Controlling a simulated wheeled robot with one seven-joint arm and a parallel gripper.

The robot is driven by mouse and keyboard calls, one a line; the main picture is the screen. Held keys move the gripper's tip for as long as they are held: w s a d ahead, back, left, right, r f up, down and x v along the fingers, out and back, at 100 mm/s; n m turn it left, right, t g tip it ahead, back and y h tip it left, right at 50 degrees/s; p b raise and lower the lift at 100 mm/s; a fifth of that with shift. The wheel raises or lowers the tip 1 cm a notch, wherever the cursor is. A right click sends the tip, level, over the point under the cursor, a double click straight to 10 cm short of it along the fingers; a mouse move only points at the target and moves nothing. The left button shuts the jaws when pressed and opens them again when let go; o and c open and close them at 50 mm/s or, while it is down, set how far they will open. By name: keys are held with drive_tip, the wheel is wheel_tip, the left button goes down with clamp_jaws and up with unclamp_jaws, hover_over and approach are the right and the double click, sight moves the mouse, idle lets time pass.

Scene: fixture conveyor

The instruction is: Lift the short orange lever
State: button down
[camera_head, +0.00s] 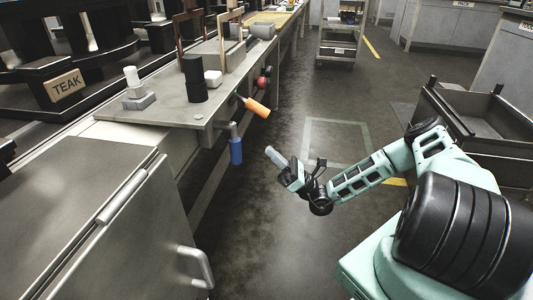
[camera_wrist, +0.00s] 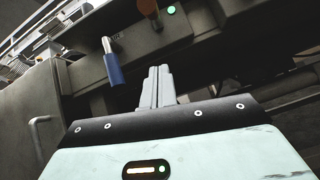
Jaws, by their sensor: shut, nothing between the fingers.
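The short orange lever (camera_head: 257,107) sticks out from the front side of the conveyor bench, tilted down to the right, in the head view. In the wrist view an orange-brown handle (camera_wrist: 148,8), darkly lit, shows at the top edge, partly cut off. A blue lever (camera_head: 235,150) hangs down just left of and below the orange one; it also shows in the wrist view (camera_wrist: 114,68), left of my fingers. My gripper (camera_head: 270,152) is shut and empty, in front of the bench, below the orange lever and right of the blue one. It touches neither lever.
Red and dark round knobs (camera_head: 262,80) sit on the bench side beyond the orange lever. A metal cabinet (camera_head: 75,225) with a handle stands at the near left. A dark bin (camera_head: 475,115) stands at right. The floor between bench and bin is clear.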

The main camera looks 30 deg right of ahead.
sight(265, 117)
drive_tip(key=w+a+r+b, duration=0.2)
drive_tip(key=w+r+b, duration=0.1)
drive_tip(key=r, duration=0.6)
drive_tip(key=shift+w+b, duration=0.3)
drive_tip(key=shift+b, duration=0.05)
drive_tip(key=r+p, duration=0.1)
drive_tip(key=p, duration=0.2)
drive_tip(key=r+g+h+p, duration=0.1)
drive_tip(key=p, duration=0.3)
drive_tip(key=g+p, duration=0.1)
drive_tip(key=p, duration=0.3)
drive_tip(key=shift+s+d+r, duration=0.35)
drive_tip(key=shift+r, duration=0.05)
drive_tip(key=shift+h+p, duration=0.3)
drive_tip(key=shift+p, duration=0.05)
drive_tip(key=shift+f+g, duration=0.1)
drive_tip(key=shift+g, duration=0.2)
drive_tip(key=shift+f, duration=0.15)
